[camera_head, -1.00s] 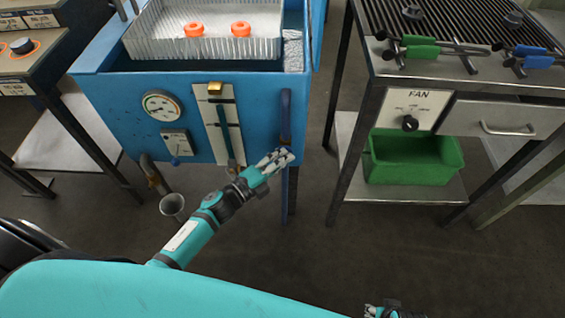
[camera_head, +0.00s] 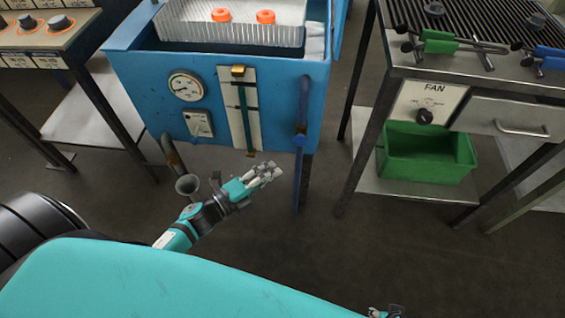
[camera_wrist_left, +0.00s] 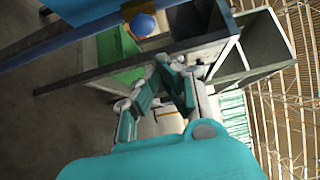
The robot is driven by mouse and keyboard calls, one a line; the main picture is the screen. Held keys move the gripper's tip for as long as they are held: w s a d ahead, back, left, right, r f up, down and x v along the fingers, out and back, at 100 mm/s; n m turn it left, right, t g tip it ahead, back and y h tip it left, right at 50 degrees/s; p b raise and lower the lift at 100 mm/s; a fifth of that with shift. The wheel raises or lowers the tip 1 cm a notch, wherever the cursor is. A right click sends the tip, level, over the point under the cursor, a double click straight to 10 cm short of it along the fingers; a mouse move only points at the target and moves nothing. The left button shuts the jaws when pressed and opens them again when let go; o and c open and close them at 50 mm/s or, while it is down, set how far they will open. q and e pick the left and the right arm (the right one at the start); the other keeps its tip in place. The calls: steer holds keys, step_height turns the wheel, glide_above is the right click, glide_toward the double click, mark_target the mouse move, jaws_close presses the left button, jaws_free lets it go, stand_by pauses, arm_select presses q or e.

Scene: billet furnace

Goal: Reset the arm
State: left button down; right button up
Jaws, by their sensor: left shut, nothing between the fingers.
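My left gripper (camera_head: 268,174) is in front of the blue tank (camera_head: 285,120), below its front panel and near the blue pipe (camera_head: 301,130) at its right. Its fingers are closed together with nothing between them. In the left wrist view the gripper (camera_wrist_left: 165,68) points toward a dark table frame, with no object held. Of my right arm, only a small tip (camera_head: 385,312) shows at the bottom edge of the head view; its fingers cannot be made out.
A metal basket (camera_head: 180,30) with two orange rings sits in the tank. A funnel (camera_head: 187,186) on a pipe is close to my left wrist. The fan table (camera_head: 465,85) with a green bin (camera_head: 425,165) stands at right. Open floor (camera_head: 330,250) lies in front.

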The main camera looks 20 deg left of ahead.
arm_select(q)
steer(key=shift+s+a, duration=0.3)
steer(key=shift+s, duration=0.2)
arm_select(e)
steer(key=shift+s+f, duration=0.15)
steer(key=shift+s, duration=0.2)
